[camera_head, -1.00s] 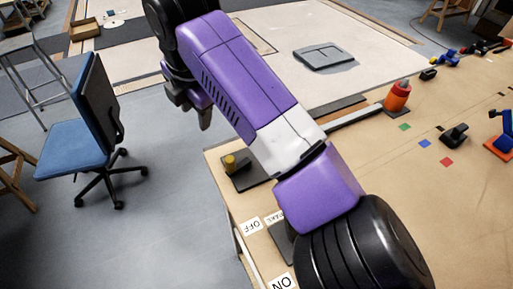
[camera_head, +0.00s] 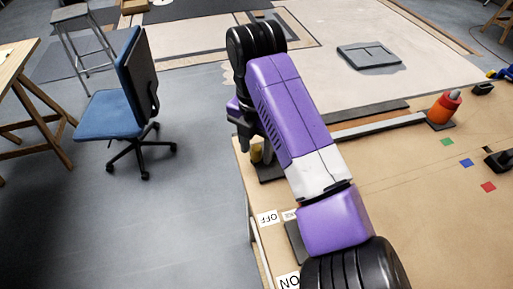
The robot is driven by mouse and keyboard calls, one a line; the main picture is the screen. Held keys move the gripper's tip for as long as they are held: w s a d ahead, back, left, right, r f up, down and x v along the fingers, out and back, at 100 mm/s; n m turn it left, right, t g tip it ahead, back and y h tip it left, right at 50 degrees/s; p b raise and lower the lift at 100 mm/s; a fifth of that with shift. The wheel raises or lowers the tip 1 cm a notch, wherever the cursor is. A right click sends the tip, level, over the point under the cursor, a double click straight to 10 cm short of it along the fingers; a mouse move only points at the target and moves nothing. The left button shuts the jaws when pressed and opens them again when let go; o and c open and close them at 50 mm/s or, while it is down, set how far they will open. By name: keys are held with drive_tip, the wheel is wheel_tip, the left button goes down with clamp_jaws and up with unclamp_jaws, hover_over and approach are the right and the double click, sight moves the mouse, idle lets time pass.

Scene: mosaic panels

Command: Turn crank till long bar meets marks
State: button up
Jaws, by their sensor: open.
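A long pale grey bar (camera_head: 378,127) runs from behind my arm to an orange-red post (camera_head: 441,109) with a grey top. Green (camera_head: 447,142), blue (camera_head: 466,162) and red (camera_head: 488,187) square marks lie on the table, apart from the bar. My gripper (camera_head: 246,147) is open, pointing down right beside the yellow knob, on its left in the picture. Whether it touches the knob I cannot tell.
The tan table (camera_head: 420,210) fills the right side. An OFF label (camera_head: 268,217) and an ON label (camera_head: 288,281) lie along its left edge. A dark strip (camera_head: 370,111) lies behind the bar. A blue chair (camera_head: 115,110) stands left on open grey floor.

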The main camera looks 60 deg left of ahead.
drive_tip(key=shift+f, duration=0.3)
clamp_jaws()
